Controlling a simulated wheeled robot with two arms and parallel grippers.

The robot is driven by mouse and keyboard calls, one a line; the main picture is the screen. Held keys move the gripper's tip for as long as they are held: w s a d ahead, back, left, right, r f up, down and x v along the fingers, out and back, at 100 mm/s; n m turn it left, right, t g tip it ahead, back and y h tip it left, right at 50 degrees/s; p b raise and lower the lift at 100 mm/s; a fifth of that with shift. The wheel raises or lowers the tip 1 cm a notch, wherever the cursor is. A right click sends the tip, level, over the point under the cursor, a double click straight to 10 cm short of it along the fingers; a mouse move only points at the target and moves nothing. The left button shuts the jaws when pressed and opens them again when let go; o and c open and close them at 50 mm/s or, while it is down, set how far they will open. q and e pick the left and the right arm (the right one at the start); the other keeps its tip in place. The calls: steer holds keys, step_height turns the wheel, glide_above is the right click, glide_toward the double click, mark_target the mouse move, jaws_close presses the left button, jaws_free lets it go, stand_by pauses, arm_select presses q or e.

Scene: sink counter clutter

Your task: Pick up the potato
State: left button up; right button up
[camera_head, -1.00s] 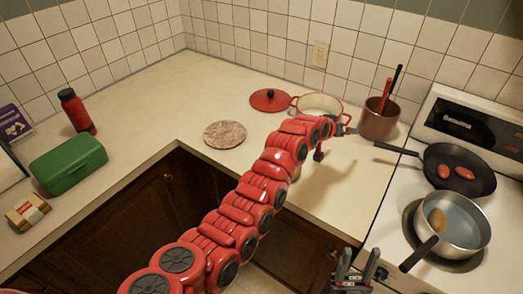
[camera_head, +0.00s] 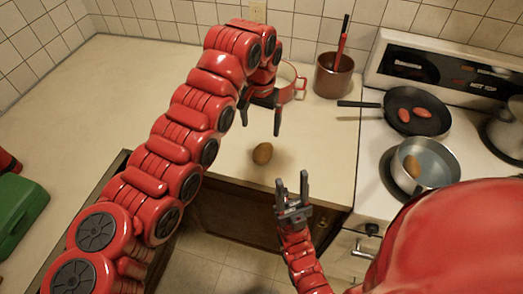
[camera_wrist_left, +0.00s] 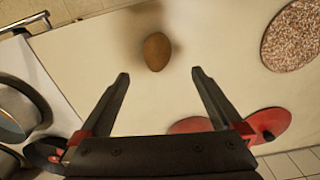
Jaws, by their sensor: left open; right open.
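A brown potato (camera_head: 262,153) lies on the pale counter near its front edge. Another brown, potato-like item (camera_head: 412,166) lies in the steel saucepan on the stove. My left gripper (camera_head: 261,124) is open and empty above the counter, a little behind and above the counter potato in the head view. In the left wrist view the potato (camera_wrist_left: 157,51) shows just past the open fingertips (camera_wrist_left: 160,73), roughly centred between them and not touched. My right gripper (camera_head: 292,180) is open and empty, in front of the counter edge.
The saucepan (camera_head: 441,160) and a black frying pan (camera_head: 428,126) with two red items stand on the stove. A brown pot (camera_head: 333,80) with utensils stands at the back. A green box (camera_head: 18,212) is at left.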

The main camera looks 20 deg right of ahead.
arm_select(q)
steer(key=p, duration=0.2)
glide_above(263, 149)
steer(key=f, duration=0.6)
steer(key=shift+a+f, duration=0.3)
steer(key=shift+a, duration=0.05)
steer(key=shift+f, duration=0.35)
steer(key=f+p, duration=0.2)
steer(key=f, duration=0.1)
steer(key=f+p, duration=0.1)
steer(key=shift+s+d+f, duration=0.1)
steer(key=shift+d+f, duration=0.15)
steer(key=shift+d, duration=0.05)
steer(key=shift+f, duration=0.1)
steer(key=c, duration=1.5)
